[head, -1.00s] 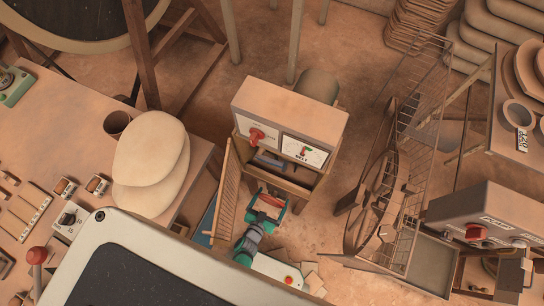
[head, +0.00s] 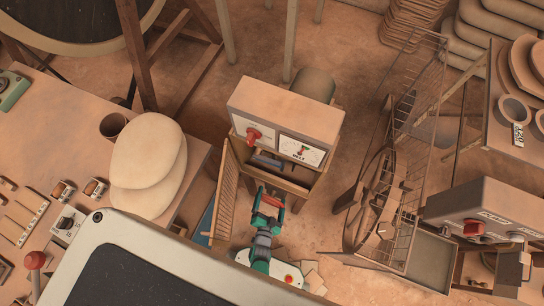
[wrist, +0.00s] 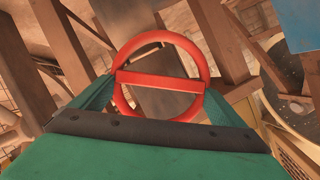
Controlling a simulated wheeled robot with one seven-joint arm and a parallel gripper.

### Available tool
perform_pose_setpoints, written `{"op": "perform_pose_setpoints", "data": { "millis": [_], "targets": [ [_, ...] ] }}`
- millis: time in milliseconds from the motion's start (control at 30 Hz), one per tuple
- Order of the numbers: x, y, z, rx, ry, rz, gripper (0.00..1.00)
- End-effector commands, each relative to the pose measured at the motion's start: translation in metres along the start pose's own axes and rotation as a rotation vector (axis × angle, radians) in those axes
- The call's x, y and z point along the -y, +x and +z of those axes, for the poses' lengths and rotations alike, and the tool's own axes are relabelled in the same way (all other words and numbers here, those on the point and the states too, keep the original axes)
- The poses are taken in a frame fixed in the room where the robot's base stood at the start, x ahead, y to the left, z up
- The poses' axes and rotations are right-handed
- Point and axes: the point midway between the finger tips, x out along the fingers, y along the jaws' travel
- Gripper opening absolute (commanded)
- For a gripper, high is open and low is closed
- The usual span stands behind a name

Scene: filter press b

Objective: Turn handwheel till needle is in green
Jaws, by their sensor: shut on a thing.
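The red handwheel (wrist: 160,78), a ring with one flat crossbar, fills the middle of the wrist view. My gripper (wrist: 158,92) is shut on it, with one green finger at each side of the ring. In the head view my gripper (head: 269,203) is low in front of the machine cabinet (head: 285,112), below its open shelf. The gauge (head: 301,151) is a white dial on the cabinet's front, at the right. It shows small red and green marks, but the needle's exact position is too small to read.
A red knob (head: 253,135) sits left of the gauge. A slatted wooden door (head: 225,190) stands open left of my gripper. A table (head: 60,130) with round pale pads (head: 148,155) is at the left.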

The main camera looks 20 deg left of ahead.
Motion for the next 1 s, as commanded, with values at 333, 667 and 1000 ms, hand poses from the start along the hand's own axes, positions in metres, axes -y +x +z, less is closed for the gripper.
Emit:
{"op": "perform_pose_setpoints", "data": {
  "millis": [333, 667, 1000],
  "targets": [
    [-0.001, 0.0, 0.001, 0.002, 0.016, -0.005, 0.71],
    [-0.002, 0.0, -0.001, -0.002, 0.016, -0.001, 1.0],
    [-0.003, -0.025, -0.001, -0.003, 0.017, 0.001, 1.0]
  ]
}}
